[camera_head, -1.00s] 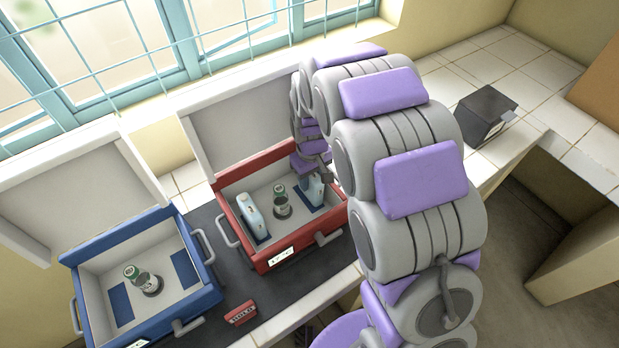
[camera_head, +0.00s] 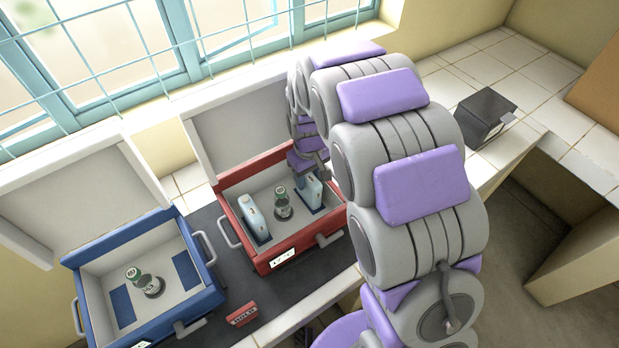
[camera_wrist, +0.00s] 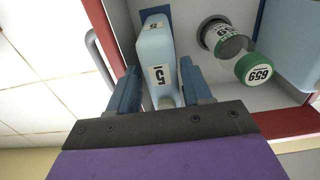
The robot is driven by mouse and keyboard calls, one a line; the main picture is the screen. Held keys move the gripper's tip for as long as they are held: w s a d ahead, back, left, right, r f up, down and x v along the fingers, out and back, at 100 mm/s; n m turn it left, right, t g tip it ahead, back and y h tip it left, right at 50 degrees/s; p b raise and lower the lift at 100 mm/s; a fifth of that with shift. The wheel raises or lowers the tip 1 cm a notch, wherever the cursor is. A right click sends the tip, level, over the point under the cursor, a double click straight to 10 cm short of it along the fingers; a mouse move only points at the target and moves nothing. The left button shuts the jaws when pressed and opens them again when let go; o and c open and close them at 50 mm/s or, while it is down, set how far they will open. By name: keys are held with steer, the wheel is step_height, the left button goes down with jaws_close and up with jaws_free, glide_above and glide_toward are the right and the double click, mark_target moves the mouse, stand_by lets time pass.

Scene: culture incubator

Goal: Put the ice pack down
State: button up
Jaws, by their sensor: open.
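A pale blue ice pack (camera_head: 311,191) stands upright at the right side inside the red box (camera_head: 287,257), at the dark blue pad there. In the wrist view this ice pack (camera_wrist: 157,45) bears a label reading 5. My gripper (camera_wrist: 160,68) is open, with one finger on each side of the pack near its upper end. In the head view my gripper (camera_head: 318,164) is just above and behind the pack, partly hidden by my arm. Whether a finger still touches the pack cannot be told.
A second ice pack (camera_head: 256,217) stands at the left in the red box. A green-capped vial (camera_head: 282,204) stands between the packs. A blue box (camera_head: 205,299) to the left holds another vial (camera_head: 147,281). A red sign (camera_head: 242,314) lies in front; a dark box (camera_head: 486,117) sits right.

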step_height(320, 180, up, 10)
steer(key=shift+f+p, duration=0.1)
steer(key=shift+p, duration=1)
steer(key=shift+d+r, duration=0.1)
steer(key=shift+r, duration=0.25)
steer(key=s+d+r+m, duration=0.1)
steer(key=s+d+r, duration=0.15)
steer(key=s, duration=0.25)
steer(key=s+d+r+m+g, duration=0.1)
steer(key=s+d+r+m, duration=0.1)
steer(key=s+d, duration=0.3)
steer(key=s+d+r+m, duration=0.1)
steer(key=s+d+r, duration=0.1)
steer(key=s, duration=0.4)
steer(key=s+d+m, duration=0.2)
steer(key=s+d, duration=0.2)
steer(key=s, duration=1.2)
steer(key=shift+s+m+g, duration=0.15)
steer(key=shift+m+g, duration=0.25)
steer(key=shift+d, duration=0.1)
steer(key=shift+c, duration=0.6)
